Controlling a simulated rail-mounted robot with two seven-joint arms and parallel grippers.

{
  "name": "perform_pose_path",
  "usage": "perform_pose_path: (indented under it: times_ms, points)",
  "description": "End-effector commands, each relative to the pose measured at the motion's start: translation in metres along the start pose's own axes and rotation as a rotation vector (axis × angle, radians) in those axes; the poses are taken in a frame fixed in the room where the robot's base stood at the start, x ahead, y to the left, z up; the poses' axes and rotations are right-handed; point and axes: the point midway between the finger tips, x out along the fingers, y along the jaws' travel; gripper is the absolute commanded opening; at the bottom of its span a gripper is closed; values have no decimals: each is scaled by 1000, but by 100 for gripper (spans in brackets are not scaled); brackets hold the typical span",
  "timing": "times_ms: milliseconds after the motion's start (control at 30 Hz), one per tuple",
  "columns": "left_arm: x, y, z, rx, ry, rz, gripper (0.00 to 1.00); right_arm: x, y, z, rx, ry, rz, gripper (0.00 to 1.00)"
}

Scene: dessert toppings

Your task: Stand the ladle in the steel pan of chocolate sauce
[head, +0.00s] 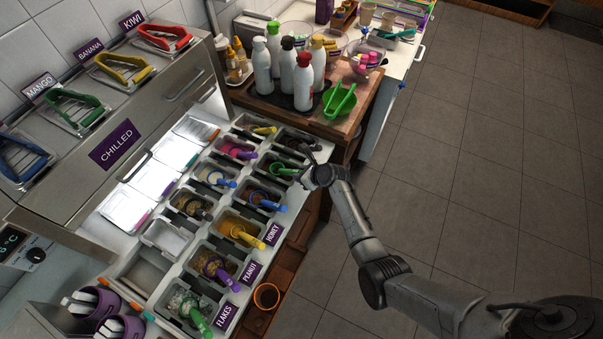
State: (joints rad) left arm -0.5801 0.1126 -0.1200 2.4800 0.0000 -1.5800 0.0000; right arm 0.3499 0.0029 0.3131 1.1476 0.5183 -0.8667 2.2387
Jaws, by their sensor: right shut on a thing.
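My right gripper (309,177) is at the right edge of the topping pans and appears shut on the end of a green-handled utensil (286,171), which seems to be the ladle. The utensil's other end reaches into a steel pan of dark contents (268,163); its bowl is hidden. Behind it, a second pan of dark brown contents (290,137) has a dark handle (309,148) sticking out. I cannot tell which of the two holds chocolate sauce. My left gripper is not in view.
Pans with coloured handles, such as the yellow one (248,239), fill the counter. White bottles (303,82) and a green bowl (340,102) stand on a wooden board behind. An orange-rimmed cup (267,296) is at the front. The floor (480,150) to the right is clear.

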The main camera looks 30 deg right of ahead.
Motion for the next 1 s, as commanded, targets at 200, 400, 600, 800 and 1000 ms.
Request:
perform_pose_path:
  times_ms: [200, 400, 600, 800, 1000]
  points:
    - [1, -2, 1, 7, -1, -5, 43, 1, 0, -1, 0, 0, 0, 1]
    - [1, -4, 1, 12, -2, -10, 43, 1, 0, -1, 0, 0, 0, 1]
    - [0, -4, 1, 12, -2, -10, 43, 1, 0, -1, 0, 0, 0, 1]
    - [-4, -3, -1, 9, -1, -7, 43, 0, 0, 0, -1, 0, 1, 1]
    - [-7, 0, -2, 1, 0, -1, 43, 0, 0, 0, 1, 0, 1, 1]
